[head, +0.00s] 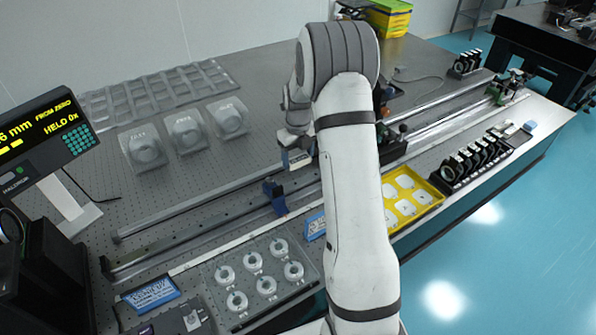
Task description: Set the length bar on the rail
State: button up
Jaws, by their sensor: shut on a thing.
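My gripper (296,160) is at the end of my arm, just above the far side of the long dark rail (165,255). It is seen from behind and its fingertips are small and partly hidden. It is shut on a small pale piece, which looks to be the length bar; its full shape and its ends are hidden. The rail runs from lower left to upper right, and my arm covers its middle. A blue carrier (276,197) stands on the rail, left of and nearer than my gripper. I cannot tell whether the held piece touches anything.
A clear tray of ring-shaped parts (256,262) and a yellow tray (436,192) lie at the front. Black mounts (480,160) stand at right. Three grey holders (185,133) stand behind the rail. A display (45,130) is at left. The perforated tabletop left of my gripper is mostly clear.

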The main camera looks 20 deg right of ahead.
aim_at(299, 158)
notch_tip(299, 158, down, 4)
jog(key=shift+d+r+p, duration=0.1)
jog(key=shift+p, duration=0.2)
jog(key=shift+f+p, duration=0.45)
jog(key=shift+f, duration=1.55)
jog(key=shift+r, duration=0.1)
jog(key=shift+f, duration=0.2)
jog(key=o, duration=1.1)
jog(key=shift+c, duration=0.2)
jog(key=shift+r, duration=0.15)
